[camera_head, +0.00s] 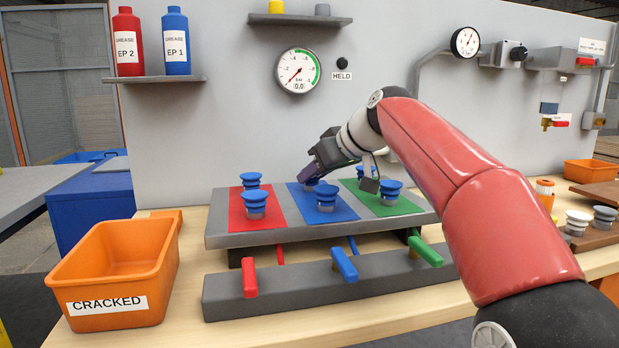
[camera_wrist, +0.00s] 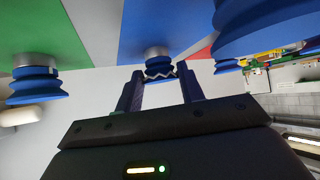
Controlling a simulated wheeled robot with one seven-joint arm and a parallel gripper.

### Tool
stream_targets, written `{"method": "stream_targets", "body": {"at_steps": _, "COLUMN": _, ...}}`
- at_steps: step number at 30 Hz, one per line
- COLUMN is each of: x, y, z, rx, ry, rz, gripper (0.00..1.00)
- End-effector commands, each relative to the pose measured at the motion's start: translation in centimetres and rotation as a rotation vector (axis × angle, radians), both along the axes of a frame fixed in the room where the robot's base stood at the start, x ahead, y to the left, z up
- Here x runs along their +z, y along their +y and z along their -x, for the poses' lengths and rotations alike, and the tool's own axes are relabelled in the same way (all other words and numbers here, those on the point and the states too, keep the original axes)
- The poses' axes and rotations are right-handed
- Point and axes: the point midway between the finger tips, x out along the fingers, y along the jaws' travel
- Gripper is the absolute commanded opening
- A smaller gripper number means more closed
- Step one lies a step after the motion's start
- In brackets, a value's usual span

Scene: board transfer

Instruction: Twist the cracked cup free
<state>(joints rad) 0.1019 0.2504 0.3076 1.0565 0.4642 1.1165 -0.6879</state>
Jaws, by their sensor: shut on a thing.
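The cracked cup (camera_wrist: 158,66) is a blue bellows cup with a pale zigzag line across it, on a metal collar on the blue panel (camera_wrist: 190,15). In the wrist view my gripper (camera_wrist: 159,76) has its two dark fingers on either side of this cup, shut on it. In the head view my gripper (camera_head: 311,176) is at the back of the blue panel (camera_head: 345,207) and mostly hides that cup. A front blue cup (camera_head: 326,194) stands on the same panel. The orange CRACKED bin (camera_head: 112,262) is at the left, and its visible inside looks empty.
Blue cups also stand on the red panel (camera_head: 237,215) and green panel (camera_head: 405,207). Red (camera_head: 249,279), blue (camera_head: 344,265) and green (camera_head: 425,252) levers sit in front. Loose cups (camera_head: 578,220) stand on a brown board at right. A gauge (camera_head: 298,71) hangs behind.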

Motion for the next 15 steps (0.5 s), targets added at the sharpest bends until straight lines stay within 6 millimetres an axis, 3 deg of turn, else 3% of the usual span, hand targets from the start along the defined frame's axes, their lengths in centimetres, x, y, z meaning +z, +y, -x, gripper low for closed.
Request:
{"method": "stream_targets", "body": {"at_steps": 13, "x": 0.07, "y": -0.35, "z": -0.65, "rx": 0.306, "ry": -0.001, "rz": -0.004, "gripper": 0.19}}
{"method": "stream_targets", "body": {"at_steps": 15, "x": 0.04, "y": -0.34, "z": -0.66, "rx": 0.350, "ry": -0.002, "rz": -0.003, "gripper": 0.11}}
